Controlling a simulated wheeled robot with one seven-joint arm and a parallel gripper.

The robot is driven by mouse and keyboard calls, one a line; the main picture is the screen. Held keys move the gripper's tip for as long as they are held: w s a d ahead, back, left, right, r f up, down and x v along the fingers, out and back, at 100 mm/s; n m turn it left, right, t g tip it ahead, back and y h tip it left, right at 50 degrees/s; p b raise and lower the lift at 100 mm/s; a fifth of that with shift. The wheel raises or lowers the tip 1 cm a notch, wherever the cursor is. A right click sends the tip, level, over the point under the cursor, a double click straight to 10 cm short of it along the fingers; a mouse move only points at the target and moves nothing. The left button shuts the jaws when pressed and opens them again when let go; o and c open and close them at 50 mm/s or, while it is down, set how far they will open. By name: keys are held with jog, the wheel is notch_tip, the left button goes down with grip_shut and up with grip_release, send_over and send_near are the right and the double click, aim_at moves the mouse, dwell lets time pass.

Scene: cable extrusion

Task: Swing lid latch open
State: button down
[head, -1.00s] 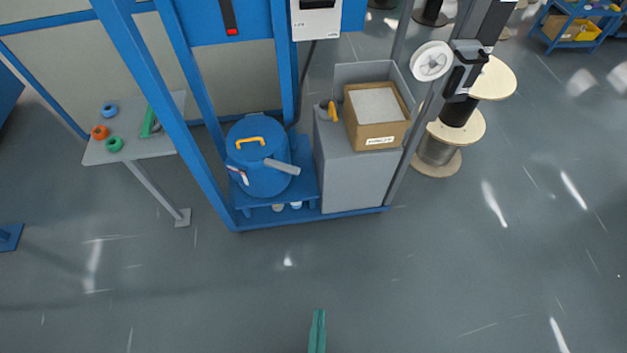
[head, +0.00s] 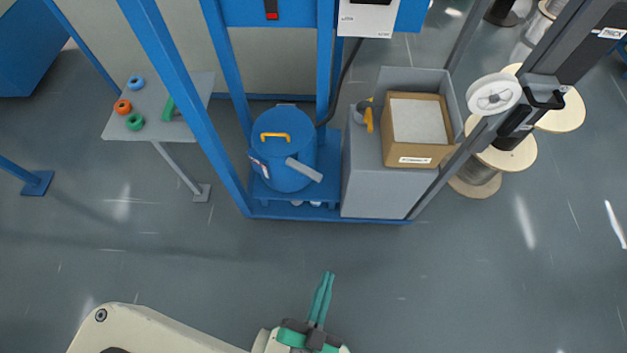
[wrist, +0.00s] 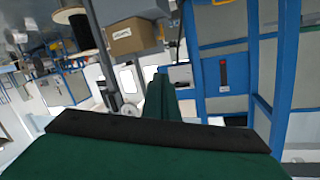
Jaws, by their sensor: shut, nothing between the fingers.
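A blue drum (head: 284,157) with a lid stands on a blue base inside the blue frame in the head view. The lid has a yellow handle (head: 275,137) on top. A grey bar (head: 304,169), which looks like the lid latch, lies across the lid's front right edge and sticks out past it. My gripper (head: 327,276), with green fingers, is low in the head view, well apart from the drum on its near side. Its fingers are together and empty. In the wrist view the fingers (wrist: 160,92) stand upright, and the drum does not show.
A grey cabinet (head: 372,190) with a cardboard box (head: 420,158) on it stands right of the drum. A blue post (head: 190,110) rises at its left. A grey side table (head: 150,131) holds coloured rings. The floor between gripper and drum is clear.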

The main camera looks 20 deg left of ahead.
jog(key=w+a+f+m+t, duration=0.3)
jog(key=w+a+f+m, duration=0.55)
jog(key=m, duration=0.75)
jog(key=m+g+h, duration=0.2)
jog(key=m+h, duration=0.2)
jog(key=m, duration=1.5)
send_near(316, 180)
jog(key=x, duration=0.6)
jog(key=shift+w+d, duration=0.1)
jog(key=shift+w, duration=0.1)
